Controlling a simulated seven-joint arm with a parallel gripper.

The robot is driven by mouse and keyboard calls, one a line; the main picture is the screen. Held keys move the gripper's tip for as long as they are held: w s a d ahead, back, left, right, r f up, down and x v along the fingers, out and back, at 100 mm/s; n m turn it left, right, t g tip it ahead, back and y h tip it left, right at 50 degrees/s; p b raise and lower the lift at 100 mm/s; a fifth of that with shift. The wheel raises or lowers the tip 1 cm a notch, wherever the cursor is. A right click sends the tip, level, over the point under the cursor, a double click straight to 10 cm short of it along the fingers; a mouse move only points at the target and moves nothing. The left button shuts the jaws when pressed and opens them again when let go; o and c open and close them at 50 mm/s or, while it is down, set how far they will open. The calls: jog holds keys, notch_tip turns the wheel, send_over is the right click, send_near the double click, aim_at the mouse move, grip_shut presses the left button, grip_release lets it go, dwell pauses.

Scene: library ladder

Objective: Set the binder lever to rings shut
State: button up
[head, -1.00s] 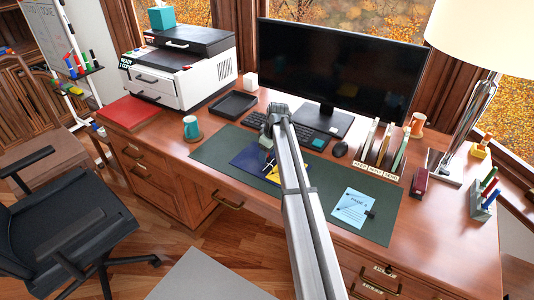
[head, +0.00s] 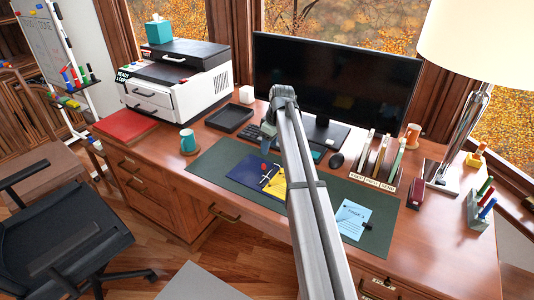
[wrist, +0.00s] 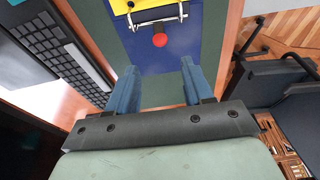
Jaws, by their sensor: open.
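The blue binder (head: 243,168) lies on the green desk mat with a yellow sheet (head: 276,187) at its right. In the wrist view the binder (wrist: 190,48) shows at the top, with a metal ring bar (wrist: 157,17) beside the yellow part. A red lever knob (wrist: 160,40) sits next to the bar; it also shows in the head view (head: 264,166). I cannot tell whether the rings are open or shut. My gripper (wrist: 157,78) is open and empty, with the knob ahead of its fingers, apart from them.
The keyboard (wrist: 58,48) is left of my fingers in the wrist view. The monitor (head: 335,85) stands behind. A blue note page (head: 352,218), a file rack (head: 378,165) and a cup (head: 188,140) are on the desk. The mat left of the binder is clear.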

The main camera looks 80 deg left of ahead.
jog(key=shift+v, duration=1)
